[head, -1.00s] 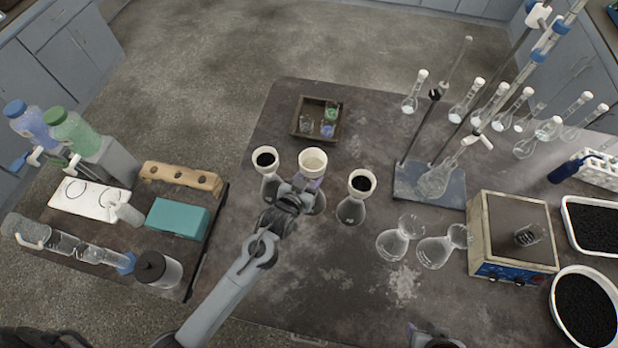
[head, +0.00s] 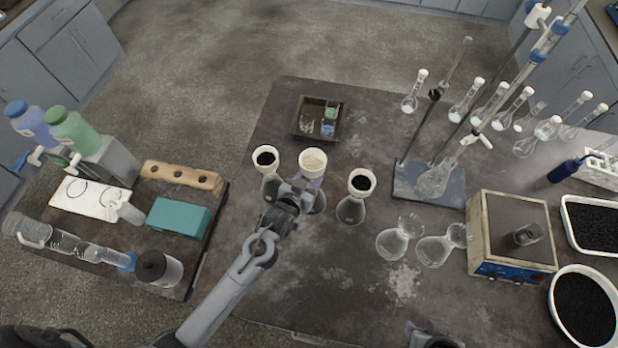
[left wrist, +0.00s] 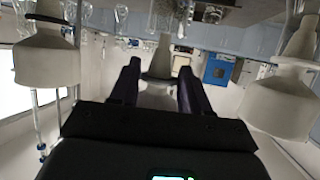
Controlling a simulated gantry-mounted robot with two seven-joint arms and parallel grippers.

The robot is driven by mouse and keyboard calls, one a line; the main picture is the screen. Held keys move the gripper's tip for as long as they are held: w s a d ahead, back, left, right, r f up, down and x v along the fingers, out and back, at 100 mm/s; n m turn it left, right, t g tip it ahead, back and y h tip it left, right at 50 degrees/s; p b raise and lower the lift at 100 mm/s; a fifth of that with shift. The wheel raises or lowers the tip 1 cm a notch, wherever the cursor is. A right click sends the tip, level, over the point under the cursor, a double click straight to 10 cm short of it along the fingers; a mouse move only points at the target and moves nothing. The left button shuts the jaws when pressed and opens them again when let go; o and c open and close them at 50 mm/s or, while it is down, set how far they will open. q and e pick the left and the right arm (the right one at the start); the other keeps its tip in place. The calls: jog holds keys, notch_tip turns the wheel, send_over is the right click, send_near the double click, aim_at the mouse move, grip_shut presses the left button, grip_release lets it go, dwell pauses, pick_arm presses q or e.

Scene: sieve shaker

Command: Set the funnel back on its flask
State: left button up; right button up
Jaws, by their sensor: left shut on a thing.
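The pale funnel (head: 313,158), its inside cream-coloured and with no black fill showing, stands upright at the middle of a row of three. My left gripper (head: 309,185) is shut on it from the near side, below its rim. In the left wrist view the pale funnel (left wrist: 158,68) shows between the two dark fingers of my left gripper (left wrist: 157,88). A clear flask (head: 319,204) stands under it, partly hidden by the gripper. I cannot tell whether the funnel's stem touches the flask. My right gripper (head: 430,336) shows only partly at the bottom edge, jaws unclear.
Flasks with black-filled funnels stand close on both sides, left (head: 265,157) and right (head: 361,184). A small tray (head: 298,128) lies behind. Empty round glassware (head: 392,243) and a hot plate (head: 513,236) stand to the right.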

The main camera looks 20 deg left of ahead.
aim_at(309, 185)
pick_arm(q)
jog(key=shift+f, duration=0.25)
jog(key=shift+f+b, duration=0.35)
jog(key=shift+b, duration=0.05)
jog(key=shift+f+b, duration=0.3)
jog(key=shift+f, duration=0.35)
jog(key=shift+f, duration=0.25)
jog(key=shift+f, duration=0.35)
jog(key=shift+f+b, duration=0.1)
jog(key=shift+b, duration=0.2)
dwell(0.5)
jog(key=shift+f, duration=0.2)
dwell(0.5)
